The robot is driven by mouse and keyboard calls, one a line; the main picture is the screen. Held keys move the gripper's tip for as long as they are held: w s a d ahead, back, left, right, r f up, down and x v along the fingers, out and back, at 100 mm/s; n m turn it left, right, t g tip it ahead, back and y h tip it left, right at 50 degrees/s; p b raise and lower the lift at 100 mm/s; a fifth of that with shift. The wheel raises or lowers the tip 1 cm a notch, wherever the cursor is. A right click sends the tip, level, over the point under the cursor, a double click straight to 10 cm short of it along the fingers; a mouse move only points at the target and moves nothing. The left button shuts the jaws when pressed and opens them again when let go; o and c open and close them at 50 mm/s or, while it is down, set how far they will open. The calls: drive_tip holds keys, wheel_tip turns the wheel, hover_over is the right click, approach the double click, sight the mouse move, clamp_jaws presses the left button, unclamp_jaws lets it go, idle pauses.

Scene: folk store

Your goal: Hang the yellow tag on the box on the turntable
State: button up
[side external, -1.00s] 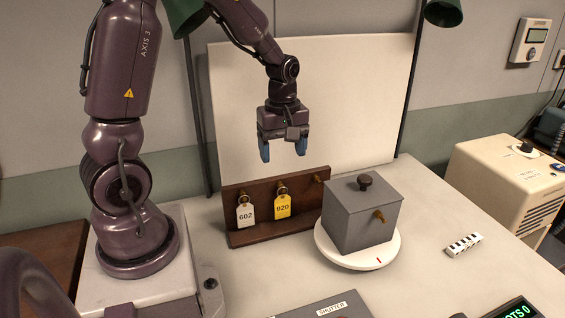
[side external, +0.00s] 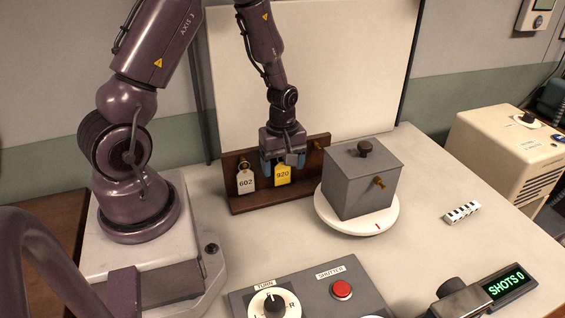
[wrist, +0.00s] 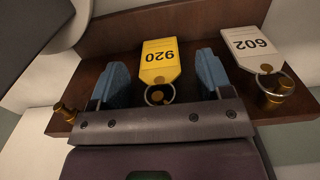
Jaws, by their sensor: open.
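The yellow tag (side external: 282,175), marked 920, hangs by a ring from a brass peg on the dark wooden rack (side external: 240,207). In the wrist view the yellow tag (wrist: 160,62) lies between my two blue fingers, with a gap on each side. My gripper (side external: 282,165) is open and lowered in front of the rack, around the tag's top. The grey box (side external: 358,185) has a dark knob on its lid and a brass peg (side external: 379,182) on its front right face. It stands on the round white turntable (side external: 347,226), which has a red mark on its rim.
A white tag (side external: 246,180), marked 602, hangs just left of the yellow one. The rack's right peg (side external: 318,145) is bare. A control panel (side external: 315,291) with a TURN dial and a red SHUTTER button stands in front.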

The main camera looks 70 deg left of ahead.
drive_tip(key=c, duration=1)
drive_tip(key=shift+r, duration=0.35)
drive_tip(key=shift+d, duration=0.2)
drive_tip(key=shift+d, duration=0.75)
drive_tip(key=shift+d, duration=0.15)
drive_tip(key=shift+d+r, duration=0.25)
drive_tip(key=shift+d, duration=0.6)
drive_tip(key=shift+d+r, duration=0.25)
drive_tip(key=shift+d, duration=0.6)
